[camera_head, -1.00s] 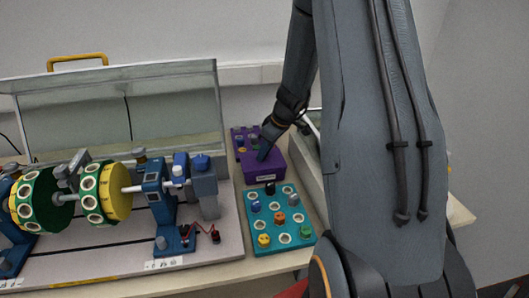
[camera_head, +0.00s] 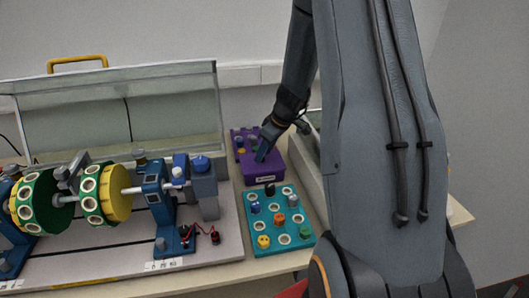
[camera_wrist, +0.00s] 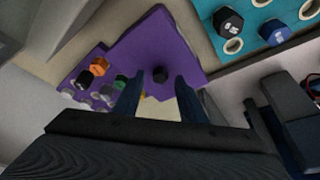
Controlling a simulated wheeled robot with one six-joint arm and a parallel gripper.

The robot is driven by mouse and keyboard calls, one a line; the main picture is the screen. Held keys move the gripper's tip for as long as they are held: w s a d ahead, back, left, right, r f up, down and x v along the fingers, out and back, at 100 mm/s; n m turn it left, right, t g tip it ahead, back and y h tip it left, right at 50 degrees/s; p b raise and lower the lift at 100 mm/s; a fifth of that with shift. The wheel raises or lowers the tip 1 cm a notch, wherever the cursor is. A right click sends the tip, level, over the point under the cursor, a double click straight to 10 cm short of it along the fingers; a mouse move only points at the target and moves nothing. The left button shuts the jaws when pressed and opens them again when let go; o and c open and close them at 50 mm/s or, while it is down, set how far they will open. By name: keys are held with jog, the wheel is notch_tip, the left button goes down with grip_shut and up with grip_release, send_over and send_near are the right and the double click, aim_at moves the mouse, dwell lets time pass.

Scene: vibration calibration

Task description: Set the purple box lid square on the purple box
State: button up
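The purple box (camera_head: 267,180) stands on the table behind the teal tray, its labelled front facing the head camera. The far part of the box is uncovered, with coloured knobs showing there (camera_wrist: 98,66). The lid looks shifted off the box; its exact angle is hard to tell. My gripper (camera_head: 260,158) is over the lid.
The teal tray (camera_head: 250,238) with several coloured knobs lies just in front of the box. To the left stands the rotor rig (camera_head: 110,195) with a raised clear cover (camera_head: 170,110). A pale case edge (camera_head: 311,160) lies close on the right.

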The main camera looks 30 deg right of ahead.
jog(key=b+v, duration=0.3)
jog(key=v, duration=0.8)
jog(key=s+a+f+m+g+h, duration=0.1)
jog(key=s+a+f+m, duration=0.1)
jog(key=s+a, duration=0.7)
jog(key=s+a+f+m+g+h, duration=0.1)
jog(key=s+a+f+m, duration=0.1)
jog(key=s+a, duration=0.8)
jog(key=shift+a+f+m+g, duration=0.2)
jog(key=shift+f+m+g, duration=0.1)
jog(key=shift+m, duration=0.6)
